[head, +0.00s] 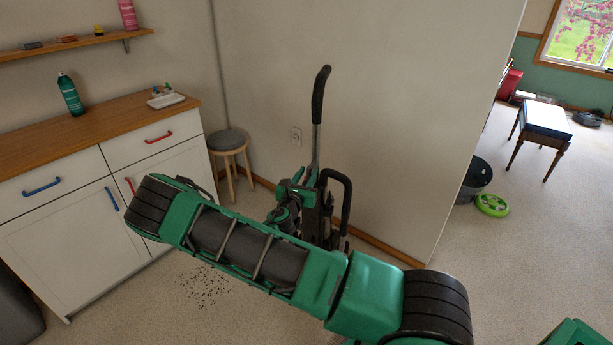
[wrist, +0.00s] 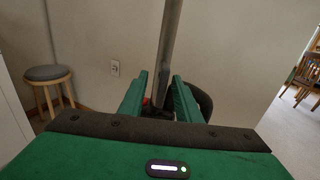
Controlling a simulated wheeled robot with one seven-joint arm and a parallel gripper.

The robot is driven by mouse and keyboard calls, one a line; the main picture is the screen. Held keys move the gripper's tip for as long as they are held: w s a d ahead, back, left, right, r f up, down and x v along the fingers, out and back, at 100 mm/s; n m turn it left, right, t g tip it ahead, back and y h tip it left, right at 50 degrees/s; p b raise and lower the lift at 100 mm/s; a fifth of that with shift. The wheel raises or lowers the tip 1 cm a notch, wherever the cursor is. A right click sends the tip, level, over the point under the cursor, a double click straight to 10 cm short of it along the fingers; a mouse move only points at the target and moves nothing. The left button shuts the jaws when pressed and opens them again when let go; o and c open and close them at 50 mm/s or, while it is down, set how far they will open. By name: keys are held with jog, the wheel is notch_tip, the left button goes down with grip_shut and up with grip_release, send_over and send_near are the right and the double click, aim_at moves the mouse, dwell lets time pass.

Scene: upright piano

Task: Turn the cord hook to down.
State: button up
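An upright vacuum cleaner (head: 317,135) with a black grip and grey pole stands near the wall in the head view. Its pole (wrist: 170,40) also shows in the wrist view. My gripper (wrist: 159,76) points at it, with two green fingers apart and the pole visible between them. A small red piece (wrist: 146,101) and dark parts show low between the fingers. I cannot tell whether the red piece is the cord hook, or which way the hook points. In the head view my arm hides the vacuum's lower part.
A round stool (head: 228,140) and a white cabinet (head: 70,235) stand to the left. A wall outlet (head: 296,136) is behind the vacuum. Dark crumbs (head: 207,290) lie on the floor. A dark bin (head: 475,178) and a green disc (head: 492,205) are beyond the wall's edge.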

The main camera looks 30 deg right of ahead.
jog(key=shift+s+r, duration=0.1)
jog(key=v, duration=1)
jog(key=shift+s+a, duration=0.15)
jog(key=shift+a, duration=0.1)
jog(key=s+d+r+m+g+y, duration=0.2)
jog(key=s+d+m+g, duration=0.45)
jog(key=s+m, duration=0.3)
jog(key=s+d+r+m+g+y, duration=0.2)
jog(key=s+d+m+g, duration=0.4)
jog(key=s+m, duration=0.4)
jog(key=s+a+r+m+y, duration=0.5)
jog(key=s+r+m, duration=0.1)
jog(key=s, duration=0.3)
jog(key=s+a+r+m+y, duration=0.4)
jog(key=s+a+r+m, duration=0.2)
jog(key=s, duration=0.4)
notch_tip(320, 180, up, 2)
jog(key=shift+r+m+t+y, duration=0.2)
jog(key=shift+m+t+y, duration=0.2)
jog(key=shift+m, duration=0.25)
